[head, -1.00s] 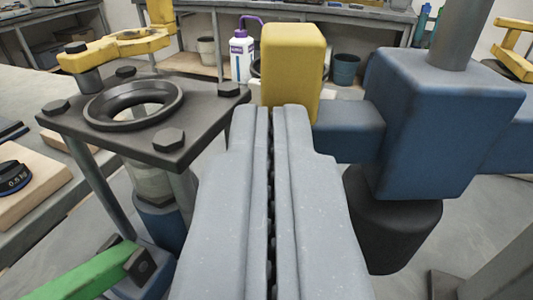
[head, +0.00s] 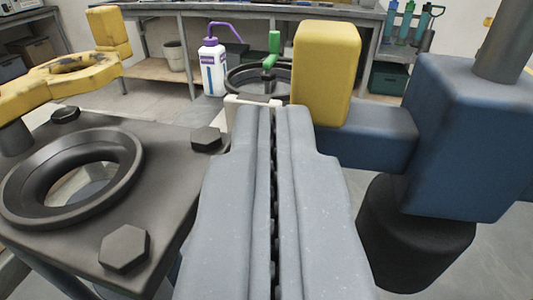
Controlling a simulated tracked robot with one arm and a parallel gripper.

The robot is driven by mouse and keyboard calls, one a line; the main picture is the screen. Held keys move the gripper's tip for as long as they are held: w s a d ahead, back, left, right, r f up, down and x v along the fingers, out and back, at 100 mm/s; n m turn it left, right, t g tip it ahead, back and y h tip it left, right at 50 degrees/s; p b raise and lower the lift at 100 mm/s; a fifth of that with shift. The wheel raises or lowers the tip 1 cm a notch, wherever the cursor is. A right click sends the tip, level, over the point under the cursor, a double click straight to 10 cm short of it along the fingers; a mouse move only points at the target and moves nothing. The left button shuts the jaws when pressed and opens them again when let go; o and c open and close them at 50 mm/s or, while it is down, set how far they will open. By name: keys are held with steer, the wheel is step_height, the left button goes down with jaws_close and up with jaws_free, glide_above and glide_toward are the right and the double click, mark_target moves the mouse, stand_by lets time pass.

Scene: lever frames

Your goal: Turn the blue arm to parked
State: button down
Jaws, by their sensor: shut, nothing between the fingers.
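The blue arm (head: 372,138) runs left from a large blue block (head: 470,140) at the right and ends in a yellow block (head: 326,75). My gripper (head: 265,112) is shut and empty, pointing forward in the middle of the view. Its tips are just left of and below the yellow end block; I cannot tell whether they touch it. A grey post (head: 505,38) rises from the blue block, and a dark round base (head: 415,235) is below it. No parked mark is visible.
A dark plate (head: 165,165) with bolts and a round ring (head: 70,178) stands close at left, with a yellow lever (head: 60,82) behind it. A dark wheel with a green handle (head: 274,45), a purple-topped bottle (head: 213,65) and a bench (head: 160,12) are further back.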

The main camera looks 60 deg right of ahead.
steer(key=shift+w+d+r+p, duration=0.1)
steer(key=shift+w+d+p, duration=0.1)
steer(key=shift+d, duration=0.25)
steer(key=shift+w+d+r+p, duration=0.1)
steer(key=shift+w+d+p, duration=0.05)
steer(key=shift+d, duration=0.3)
steer(key=shift+d+r, duration=0.1)
steer(key=shift+r, duration=0.05)
